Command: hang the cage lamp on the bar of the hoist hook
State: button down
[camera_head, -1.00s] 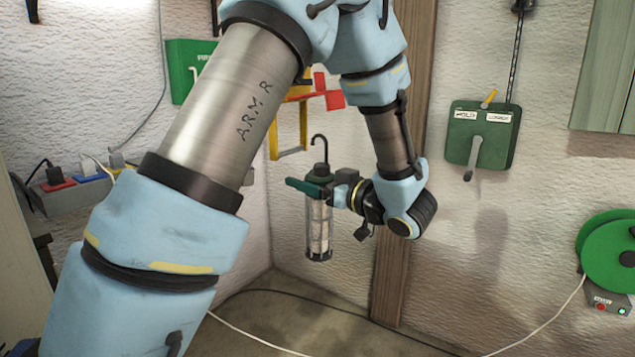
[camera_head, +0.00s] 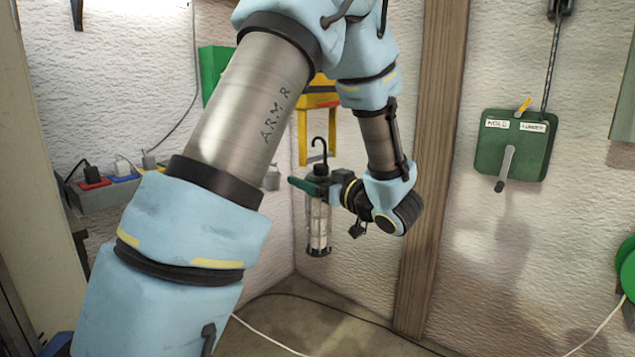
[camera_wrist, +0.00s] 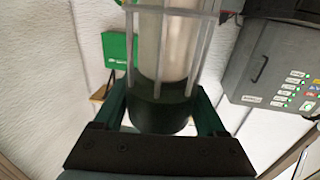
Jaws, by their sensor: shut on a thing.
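The cage lamp (camera_head: 319,226) hangs upright in my gripper (camera_head: 316,185), with its dark hook pointing up and its caged clear tube pointing down. My gripper is shut around the dark green body just above the cage. In the wrist view the lamp's cage (camera_wrist: 178,50) and dark body (camera_wrist: 160,108) stand between the two green fingers of my gripper (camera_wrist: 162,105). The lamp is in free air, and its hook touches nothing that I can see. The hoist hook and its bar cannot be made out in these views.
A green box with a lever (camera_head: 515,146) and a chain above it is on the right wall. A wooden post (camera_head: 432,170) stands right of my gripper. A yellow bracket (camera_head: 318,100) is behind the arm. A power strip (camera_head: 105,190) is at left. A cable crosses the floor.

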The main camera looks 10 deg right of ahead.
jog(key=shift+w+a+f+b, duration=0.1)
jog(key=shift+f+b, duration=0.9)
jog(key=shift+f, duration=0.4)
grip_release()
jog(key=shift+f, duration=0.1)
